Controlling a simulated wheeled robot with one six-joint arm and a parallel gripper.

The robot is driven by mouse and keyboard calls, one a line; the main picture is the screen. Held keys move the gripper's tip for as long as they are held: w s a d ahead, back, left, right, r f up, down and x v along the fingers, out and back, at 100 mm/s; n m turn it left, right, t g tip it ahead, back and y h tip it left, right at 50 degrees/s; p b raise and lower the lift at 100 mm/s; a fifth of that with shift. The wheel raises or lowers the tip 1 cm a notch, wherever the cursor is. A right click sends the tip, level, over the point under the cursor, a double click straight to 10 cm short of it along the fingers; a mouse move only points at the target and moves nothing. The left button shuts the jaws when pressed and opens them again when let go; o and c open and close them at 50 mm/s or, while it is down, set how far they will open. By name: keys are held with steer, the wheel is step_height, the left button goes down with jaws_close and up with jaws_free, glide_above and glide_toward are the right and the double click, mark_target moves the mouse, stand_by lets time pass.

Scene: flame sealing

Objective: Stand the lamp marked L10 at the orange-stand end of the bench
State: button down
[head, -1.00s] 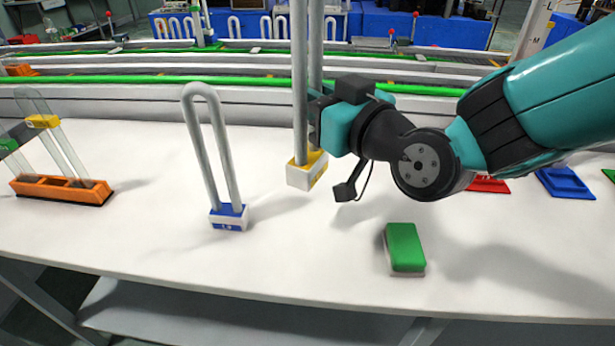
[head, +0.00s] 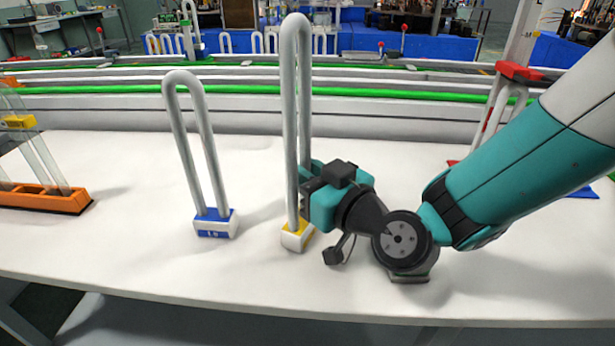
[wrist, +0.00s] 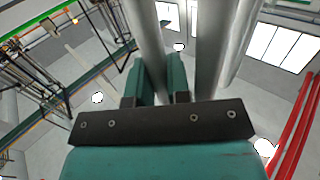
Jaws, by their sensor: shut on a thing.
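A tall U-shaped lamp with a yellow and white base (head: 296,238) stands upright in my gripper (head: 305,184). My gripper is shut on its tube, low down just above the base. In the wrist view, one grey tube leg (wrist: 150,45) runs between the fingers (wrist: 160,85). The base is at or close to the bench top; I cannot tell if it touches. No L10 mark is readable on it. The orange stand (head: 45,201) is at the left end of the bench (head: 130,250), holding clear tubes with a yellow piece.
Another U-shaped lamp with a blue base (head: 215,226) stands between the orange stand and my lamp; its mark is small and unclear. A block is mostly hidden behind my wrist. A red-topped stand (head: 518,72) is at the right. Bench between orange stand and blue-based lamp is clear.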

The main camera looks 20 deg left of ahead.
steer(key=shift+f, duration=0.15)
steer(key=c, duration=1.1)
jaws_free()
steer(key=shift+r, duration=0.2)
steer(key=shift+b+v, duration=5.05)
steer(key=shift+v, duration=1)
steer(key=shift+f, duration=0.1)
